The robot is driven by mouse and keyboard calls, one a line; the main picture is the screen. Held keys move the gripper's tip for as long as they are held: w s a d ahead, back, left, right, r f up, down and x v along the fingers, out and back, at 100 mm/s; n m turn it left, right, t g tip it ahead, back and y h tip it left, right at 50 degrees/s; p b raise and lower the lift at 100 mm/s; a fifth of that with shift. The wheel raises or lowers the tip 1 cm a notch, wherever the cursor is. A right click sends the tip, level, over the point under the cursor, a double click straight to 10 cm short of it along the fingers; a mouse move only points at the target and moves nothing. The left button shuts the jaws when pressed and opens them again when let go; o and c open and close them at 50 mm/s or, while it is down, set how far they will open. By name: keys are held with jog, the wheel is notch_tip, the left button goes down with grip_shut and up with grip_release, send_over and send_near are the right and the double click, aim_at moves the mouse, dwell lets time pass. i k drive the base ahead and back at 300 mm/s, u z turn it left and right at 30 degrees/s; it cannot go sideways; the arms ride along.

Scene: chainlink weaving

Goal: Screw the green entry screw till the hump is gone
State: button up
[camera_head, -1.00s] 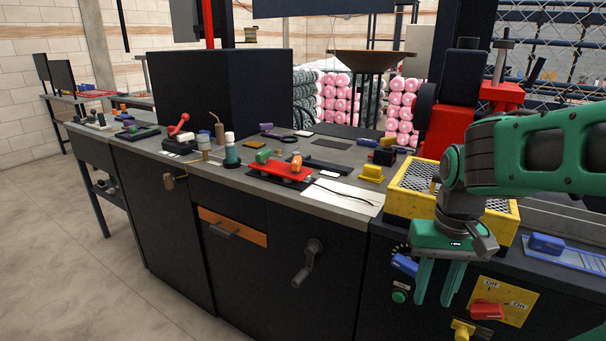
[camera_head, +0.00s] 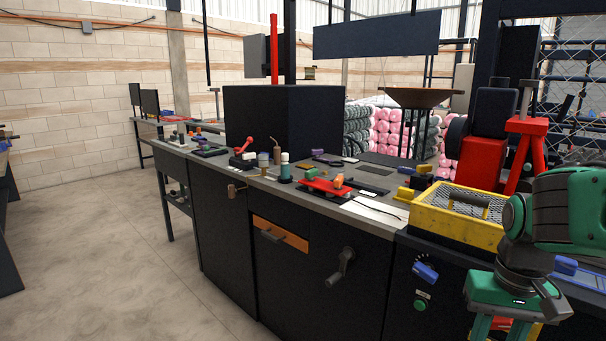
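My gripper (camera_head: 500,329) is at the lower right, pointing down in front of the bench's control panel. Its two green fingers are apart with nothing seen between them, and their tips are cut off by the frame's bottom edge. A small green part (camera_head: 311,174) sits at the back of a red plate (camera_head: 326,187) on the bench, beside an orange part (camera_head: 338,181). A green and white upright cylinder (camera_head: 285,167) stands left of the plate. I cannot tell which green part is the entry screw, and no hump can be made out. My gripper is well right of these parts.
A yellow mesh-topped box (camera_head: 455,228) stands on the bench between the red plate and my arm. A crank handle (camera_head: 341,267) and an orange-fronted drawer (camera_head: 280,234) are on the bench front. The floor (camera_head: 130,260) at left is clear.

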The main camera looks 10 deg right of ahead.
aim_at(309, 174)
jog(key=u, duration=0.4)
jog(key=i, duration=1.2)
jog(key=z, duration=0.4)
